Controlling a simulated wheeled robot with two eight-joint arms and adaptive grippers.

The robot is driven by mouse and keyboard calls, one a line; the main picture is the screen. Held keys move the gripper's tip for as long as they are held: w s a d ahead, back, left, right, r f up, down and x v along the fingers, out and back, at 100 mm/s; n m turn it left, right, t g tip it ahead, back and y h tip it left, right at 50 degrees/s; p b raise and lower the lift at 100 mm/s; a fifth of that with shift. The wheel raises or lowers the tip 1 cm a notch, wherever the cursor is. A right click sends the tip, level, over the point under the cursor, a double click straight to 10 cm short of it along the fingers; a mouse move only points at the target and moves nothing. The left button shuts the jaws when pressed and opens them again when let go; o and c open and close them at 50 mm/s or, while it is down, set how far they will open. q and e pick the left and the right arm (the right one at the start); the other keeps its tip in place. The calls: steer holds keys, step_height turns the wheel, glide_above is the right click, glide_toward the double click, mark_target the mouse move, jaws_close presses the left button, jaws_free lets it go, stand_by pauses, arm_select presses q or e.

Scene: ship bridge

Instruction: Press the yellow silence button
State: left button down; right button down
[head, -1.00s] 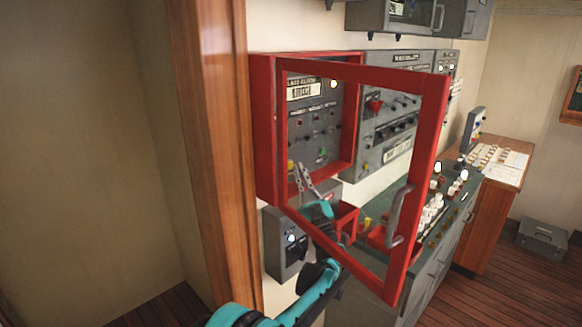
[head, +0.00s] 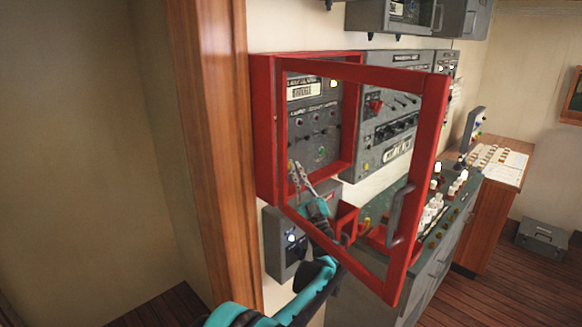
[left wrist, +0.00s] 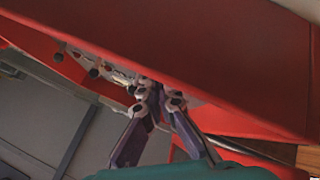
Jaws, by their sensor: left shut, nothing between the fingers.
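The red cabinet (head: 263,130) on the wall holds a grey panel (head: 325,117) with small knobs and lamps. Its red-framed door (head: 428,170) stands swung open towards me. My left gripper (head: 297,167) is shut and empty at the panel's lower left, seen through the door. The yellow silence button is at this corner, now largely hidden behind the fingertips; I cannot tell whether they touch it. In the left wrist view the gripper fingers (left wrist: 145,95) run up beneath a red edge, their tips unclear. My right gripper is not in view.
The door handle (head: 396,215) hangs right of my left arm. A grey switch box (head: 284,245) sits below the cabinet. A grey panel (head: 395,115) and a control desk (head: 385,270) stand to the right. A wooden post (head: 212,150) rises at the left.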

arm_select(q)
steer(key=shift+w+a, duration=0.15)
stand_by(0.5)
steer(key=shift+s+d, duration=0.6)
steer(key=shift+d, duration=0.1)
steer(key=shift+s+d+b, duration=0.3)
steer(key=shift+s+d, duration=1.35)
steer(key=shift+s, duration=0.1)
steer(key=shift+d, duration=0.1)
